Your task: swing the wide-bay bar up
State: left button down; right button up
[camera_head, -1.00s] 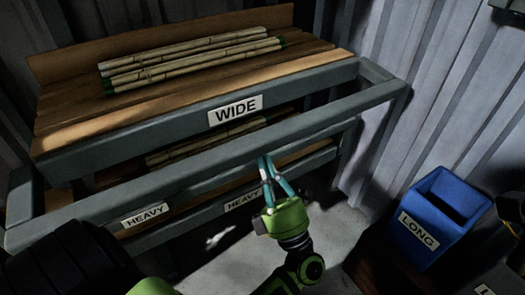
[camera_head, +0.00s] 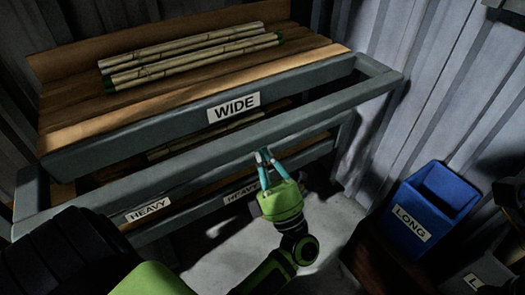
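The wide-bay bar is the grey bar (camera_head: 180,172) that runs across the front of the rack, below the WIDE label (camera_head: 234,107). It stands out from the shelf on side arms, and the right side arm (camera_head: 378,70) shows. My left gripper (camera_head: 263,153) is at the underside of the bar, near its middle. Its teal fingers point up and come together at the tips, with nothing seen between them. The tips look to be touching the bar or just below it; I cannot tell which. My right gripper is not in view.
Several rattan poles (camera_head: 195,55) lie on the upper wooden shelf (camera_head: 75,95) behind the bar. A lower bay carries HEAVY labels (camera_head: 148,208). A blue LONG bin (camera_head: 440,190) stands at the right. Floor (camera_head: 325,225) is clear between rack and bin.

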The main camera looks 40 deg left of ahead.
aim_at(267, 136)
pick_arm(q)
jog(key=shift+a+r, duration=0.1)
jog(key=shift+r, duration=0.05)
jog(key=shift+s+d+r+p, duration=0.1)
jog(key=shift+d+r+p, duration=0.1)
jog(key=shift+r+p, duration=0.65)
jog(key=shift+s+d+r+p, duration=0.1)
jog(key=shift+d+r+p, duration=0.1)
jog(key=shift+r+p, duration=0.6)
jog(key=shift+r, duration=0.1)
jog(key=shift+w, duration=0.1)
jog(key=shift+a+r+p, duration=0.2)
jog(key=shift+r+p, duration=1.3)
jog(key=shift+r, duration=0.3)
